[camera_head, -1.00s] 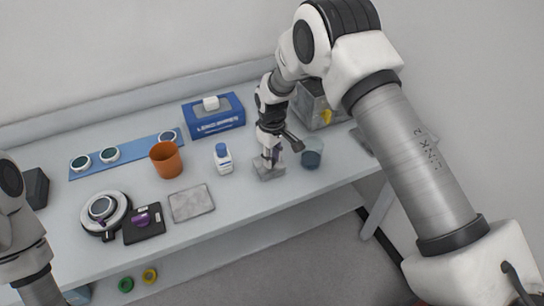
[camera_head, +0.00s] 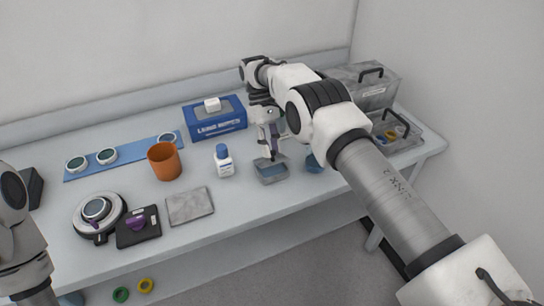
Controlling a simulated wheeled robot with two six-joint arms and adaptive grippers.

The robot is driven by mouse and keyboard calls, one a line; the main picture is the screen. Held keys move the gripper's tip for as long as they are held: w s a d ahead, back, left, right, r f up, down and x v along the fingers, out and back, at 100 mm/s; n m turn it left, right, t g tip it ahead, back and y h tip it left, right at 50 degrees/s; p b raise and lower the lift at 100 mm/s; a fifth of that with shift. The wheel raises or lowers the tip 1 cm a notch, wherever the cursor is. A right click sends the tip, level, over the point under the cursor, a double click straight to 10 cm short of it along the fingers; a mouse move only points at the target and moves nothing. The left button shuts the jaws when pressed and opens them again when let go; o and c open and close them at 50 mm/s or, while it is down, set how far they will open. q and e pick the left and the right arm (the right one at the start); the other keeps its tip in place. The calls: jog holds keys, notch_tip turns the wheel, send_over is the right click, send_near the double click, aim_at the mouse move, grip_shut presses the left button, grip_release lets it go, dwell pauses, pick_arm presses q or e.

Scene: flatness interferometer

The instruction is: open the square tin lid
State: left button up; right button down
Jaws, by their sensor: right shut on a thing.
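The square tin (camera_head: 271,175) is a small grey metal box near the table's front edge, right of the white bottle. Its top shows a blue-grey inside within a pale rim, so it looks at least partly open. My right gripper (camera_head: 272,153) points down at the tin's back edge and is shut on what seems to be the lid. The fingers and the small size hide the lid's exact shape and angle. Of my left arm only links show at the left edge; its gripper is out of view.
A blue glass (camera_head: 314,163) stands close right of the tin, partly behind my right arm. The white bottle (camera_head: 223,162) is close left. The blue box (camera_head: 215,120) is behind. An orange cup (camera_head: 164,162) and grey plate (camera_head: 189,206) lie further left.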

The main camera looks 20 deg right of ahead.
jog(key=shift+s+f, duration=0.1)
jog(key=shift+f, duration=0.1)
jog(key=c, duration=0.9)
grip_release()
jog(key=shift+c, duration=0.2)
jog(key=shift+w+a, duration=0.1)
jog(key=shift+w, duration=0.15)
notch_tip(320, 180, up, 10)
